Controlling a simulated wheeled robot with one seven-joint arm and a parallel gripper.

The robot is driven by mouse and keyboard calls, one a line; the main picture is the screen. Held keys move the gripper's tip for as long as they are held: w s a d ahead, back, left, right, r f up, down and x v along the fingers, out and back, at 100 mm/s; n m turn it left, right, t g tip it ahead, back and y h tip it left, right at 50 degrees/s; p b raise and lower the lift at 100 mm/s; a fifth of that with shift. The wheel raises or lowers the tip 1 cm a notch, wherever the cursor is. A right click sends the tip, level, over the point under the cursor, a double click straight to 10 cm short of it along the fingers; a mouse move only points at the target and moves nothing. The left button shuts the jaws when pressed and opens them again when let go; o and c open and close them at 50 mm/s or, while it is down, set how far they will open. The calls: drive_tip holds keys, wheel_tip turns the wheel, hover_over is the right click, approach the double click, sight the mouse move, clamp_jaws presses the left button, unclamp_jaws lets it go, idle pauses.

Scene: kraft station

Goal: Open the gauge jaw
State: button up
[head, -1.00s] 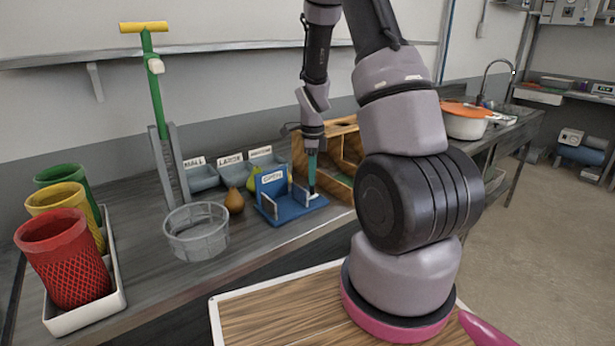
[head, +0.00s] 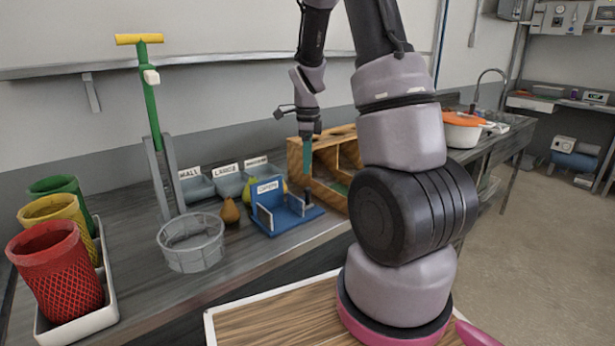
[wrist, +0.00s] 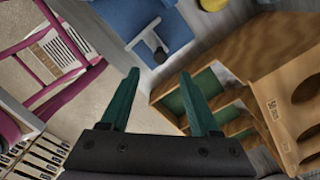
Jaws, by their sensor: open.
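The blue gauge (head: 285,212) stands on the bench with a small white label (head: 268,187) on its upright plate. In the wrist view its blue base (wrist: 150,22) is at the top, with a pale jaw piece (wrist: 146,42) and a dark knob beside it. My gripper (head: 308,172) is above the gauge's right end, apart from it. In the wrist view my gripper (wrist: 160,72) shows two teal fingers spread wide with nothing between them. The jaw's exact opening is hard to tell in the head view.
A wooden rack (head: 325,165) stands close behind and right of the gauge. A brown pear (head: 230,211) and a grey basket (head: 192,243) are to its left. Labelled grey bins (head: 230,184) are behind. Red, yellow and green baskets stand in a white tray (head: 77,328) at far left.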

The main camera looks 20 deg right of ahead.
drive_tip(key=shift+r, duration=1.55)
drive_tip(key=s+a+r+n+t+y, duration=0.1)
drive_tip(key=s+a+r+n+t, duration=0.15)
drive_tip(key=s+r+n, duration=0.4)
drive_tip(key=s+a+r+n+t, duration=0.1)
drive_tip(key=s+a+r+n, duration=0.2)
drive_tip(key=r, duration=0.6)
drive_tip(key=s+a+r+n+t, duration=0.1)
drive_tip(key=s+r+n+t, duration=0.1)
drive_tip(key=s+n, duration=0.3)
drive_tip(key=s+a+r+n+t+y, duration=0.1)
drive_tip(key=s+a+r+n, duration=0.1)
drive_tip(key=s+r+n, duration=0.2)
drive_tip(key=s+n, duration=0.1)
drive_tip(key=s, duration=0.2)
drive_tip(key=shift+a+r+t, duration=0.25)
drive_tip(key=shift+r+t, duration=0.1)
drive_tip(key=shift+r, duration=0.05)
drive_tip(key=shift+n, duration=0.25)
